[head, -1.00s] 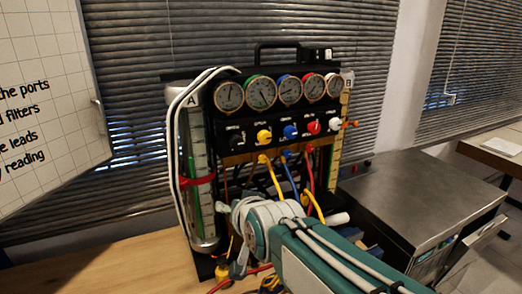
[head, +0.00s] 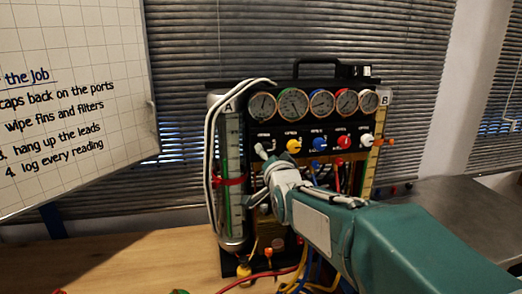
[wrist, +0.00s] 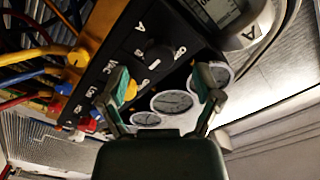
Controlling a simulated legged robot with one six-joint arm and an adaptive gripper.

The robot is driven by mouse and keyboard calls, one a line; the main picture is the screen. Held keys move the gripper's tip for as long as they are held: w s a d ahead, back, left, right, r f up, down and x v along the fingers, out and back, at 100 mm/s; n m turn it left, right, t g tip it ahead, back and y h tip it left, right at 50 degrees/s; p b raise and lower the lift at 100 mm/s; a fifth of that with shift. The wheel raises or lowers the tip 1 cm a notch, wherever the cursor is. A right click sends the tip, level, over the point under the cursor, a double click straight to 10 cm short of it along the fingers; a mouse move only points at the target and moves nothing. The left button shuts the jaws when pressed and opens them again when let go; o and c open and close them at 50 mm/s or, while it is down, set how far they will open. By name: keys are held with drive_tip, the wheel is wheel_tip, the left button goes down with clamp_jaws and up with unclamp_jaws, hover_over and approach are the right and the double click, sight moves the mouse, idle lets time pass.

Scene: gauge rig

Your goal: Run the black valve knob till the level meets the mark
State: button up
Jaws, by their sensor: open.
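The black valve knob (wrist: 158,55) sits on the panel beside the letter A in the wrist view. My gripper (wrist: 160,74) is open, with one finger on either side of the knob in that picture; I see no clear contact. Sight tube A (head: 231,205) stands upright at the rig's left with a green column inside. A red band (head: 231,182) wraps around it. How the level stands against a mark is too small to tell.
Yellow (head: 293,146), blue (head: 320,144), red (head: 344,142) and white (head: 367,140) knobs line the panel under several round gauges (head: 321,103). Hoses hang below. Tube B (head: 378,130) stands at right. A whiteboard (head: 75,100) is at left; the wooden table (head: 130,262) is partly clear.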

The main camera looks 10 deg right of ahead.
sight(266, 151)
drive_tip(key=w, duration=0.3)
drive_tip(key=shift+w+d, duration=0.25)
drive_tip(key=shift+w, duration=0.05)
drive_tip(key=shift+w+a, duration=0.2)
drive_tip(key=shift+w, duration=0.2)
drive_tip(key=shift+s, duration=0.1)
clamp_jaws()
